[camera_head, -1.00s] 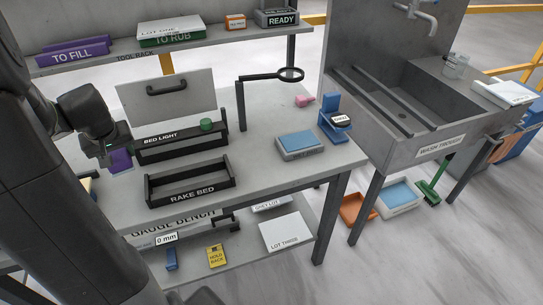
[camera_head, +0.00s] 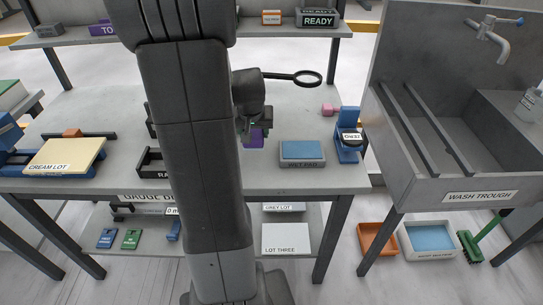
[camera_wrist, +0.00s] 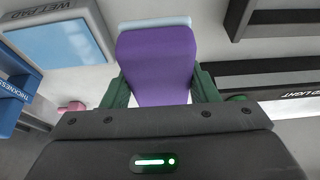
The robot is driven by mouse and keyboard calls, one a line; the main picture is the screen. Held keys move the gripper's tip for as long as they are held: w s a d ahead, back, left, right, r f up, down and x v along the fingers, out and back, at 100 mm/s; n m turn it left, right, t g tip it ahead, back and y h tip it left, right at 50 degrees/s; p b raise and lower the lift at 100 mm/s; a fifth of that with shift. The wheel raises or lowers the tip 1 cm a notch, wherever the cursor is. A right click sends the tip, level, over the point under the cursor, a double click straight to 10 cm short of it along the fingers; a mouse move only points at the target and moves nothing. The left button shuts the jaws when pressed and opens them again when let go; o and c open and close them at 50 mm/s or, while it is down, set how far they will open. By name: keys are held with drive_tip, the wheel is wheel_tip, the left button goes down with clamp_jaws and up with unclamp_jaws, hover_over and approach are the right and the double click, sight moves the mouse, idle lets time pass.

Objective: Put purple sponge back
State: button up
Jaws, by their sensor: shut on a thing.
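The purple sponge (camera_head: 253,139) is held in my gripper (camera_head: 256,124) above the bench, just left of the wet pad. In the wrist view the purple sponge (camera_wrist: 158,65) sits between the two green fingers of my gripper (camera_wrist: 160,88), with a pale blue strip along its far edge. The wet pad (camera_head: 302,162), a grey tray with a blue top, lies to the right of the sponge in the head view; it also shows at upper left in the wrist view (camera_wrist: 60,42). My arm hides much of the rake bed.
A blue stand (camera_head: 349,140) and a pink block (camera_head: 327,109) are right of the wet pad. The cream lot board (camera_head: 66,155) lies left. The wash trough (camera_head: 478,196) stands right, beyond a gap.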

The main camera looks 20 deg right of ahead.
sight(254, 156)
drive_tip(key=f, duration=0.3)
drive_tip(key=shift+w+a+f, duration=0.1)
drive_tip(key=shift+a+f, duration=0.1)
drive_tip(key=shift+f, duration=2.25)
drive_tip(key=shift+f, duration=0.1)
drive_tip(key=shift+f+b, duration=0.15)
drive_tip(key=shift+b, duration=0.25)
drive_tip(key=o, duration=1)
drive_tip(key=shift+r+p, duration=0.35)
drive_tip(key=shift+r, duration=0.2)
drive_tip(key=v, duration=1.1)
drive_tip(key=shift+r, duration=0.2)
